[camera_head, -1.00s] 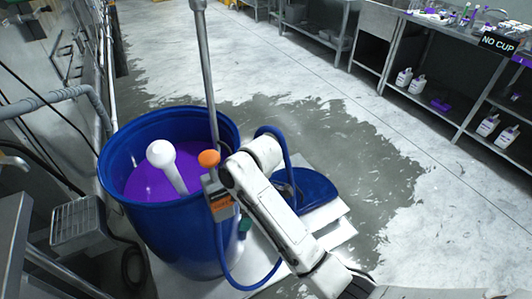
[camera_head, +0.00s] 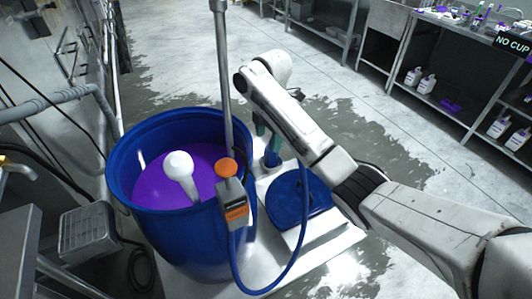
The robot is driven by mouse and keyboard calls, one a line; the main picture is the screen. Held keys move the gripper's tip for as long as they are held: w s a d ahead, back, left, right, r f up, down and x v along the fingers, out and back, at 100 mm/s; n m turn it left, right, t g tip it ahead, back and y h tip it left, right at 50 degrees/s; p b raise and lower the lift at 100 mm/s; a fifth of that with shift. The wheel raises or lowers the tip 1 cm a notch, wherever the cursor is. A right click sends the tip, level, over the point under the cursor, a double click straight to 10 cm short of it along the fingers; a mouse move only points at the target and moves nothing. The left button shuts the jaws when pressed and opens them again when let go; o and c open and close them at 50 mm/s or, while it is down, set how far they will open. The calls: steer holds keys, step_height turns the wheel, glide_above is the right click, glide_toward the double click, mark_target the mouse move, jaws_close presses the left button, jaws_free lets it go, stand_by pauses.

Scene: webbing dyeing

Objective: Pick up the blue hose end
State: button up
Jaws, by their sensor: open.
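The blue hose (camera_head: 303,215) runs from the grey valve box (camera_head: 233,205) on the metal pole, loops low over the white platform and rises behind my arm. A short blue upright piece (camera_head: 272,158), perhaps the hose end, shows just below my fingertips. The arm hides where the hose goes, so I cannot tell if they join. My gripper (camera_head: 267,138) points down with teal fingers, behind the pole and right of the barrel. It is open. I cannot tell whether the fingers surround or touch the blue piece.
A blue barrel (camera_head: 120,172) of purple liquid with a white round-topped stick (camera_head: 180,168) stands left. A blue lid (camera_head: 290,197) lies on the white platform (camera_head: 335,240). Steel shelves (camera_head: 395,75) with bottles stand far right. The wet floor between is clear.

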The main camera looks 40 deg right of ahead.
steer(key=shift+w+d+r+n, duration=0.15)
steer(key=shift+d+r, duration=0.2)
steer(key=shift+d, duration=0.25)
steer(key=shift+w+d+r+n, duration=0.15)
steer(key=shift+d+r, duration=0.15)
steer(key=shift+d, duration=0.25)
steer(key=b, duration=0.1)
glide_above(271, 157)
steer(key=w+d, duration=0.1)
steer(key=d, duration=0.1)
step_height(271, 157, down, 5)
steer(key=shift+w+a+r, duration=0.1)
steer(key=shift+a, duration=0.05)
step_height(271, 157, down, 6)
steer(key=shift+r, duration=0.1)
steer(key=shift+w, duration=0.1)
steer(key=c, duration=1.2)
